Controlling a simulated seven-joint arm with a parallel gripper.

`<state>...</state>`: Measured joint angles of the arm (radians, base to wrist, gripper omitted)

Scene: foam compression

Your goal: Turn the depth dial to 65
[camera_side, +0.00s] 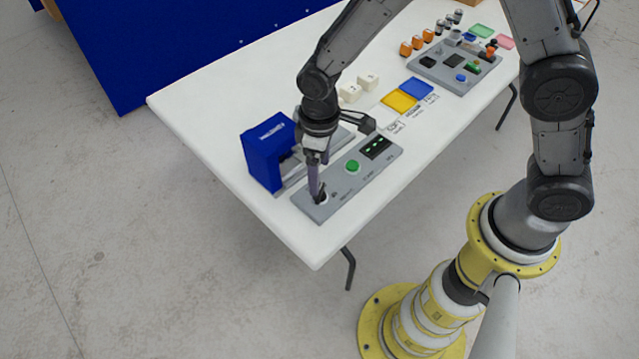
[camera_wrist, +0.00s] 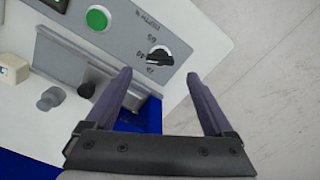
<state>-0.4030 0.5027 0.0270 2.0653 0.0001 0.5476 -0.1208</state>
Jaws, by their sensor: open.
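The depth dial (camera_wrist: 159,55) is a black knob on the grey control panel (camera_wrist: 140,15), with small numbers printed around it. The numbers and the dial's setting are too small to read surely. In the side view the dial (camera_side: 321,200) is at the panel's near-left end, partly hidden by my fingers. My gripper (camera_wrist: 158,74) is open and points down at the panel, its two purple-grey fingers on either side of the dial in the wrist view. I cannot tell whether they touch it. My gripper also shows in the side view (camera_side: 316,190).
A green button (camera_side: 352,166) and a dark display (camera_side: 376,147) are on the same panel. A blue press (camera_side: 267,150) stands just left of my gripper. White blocks (camera_side: 359,86), yellow and blue trays (camera_side: 400,101) and a second grey panel (camera_side: 455,66) lie farther back.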

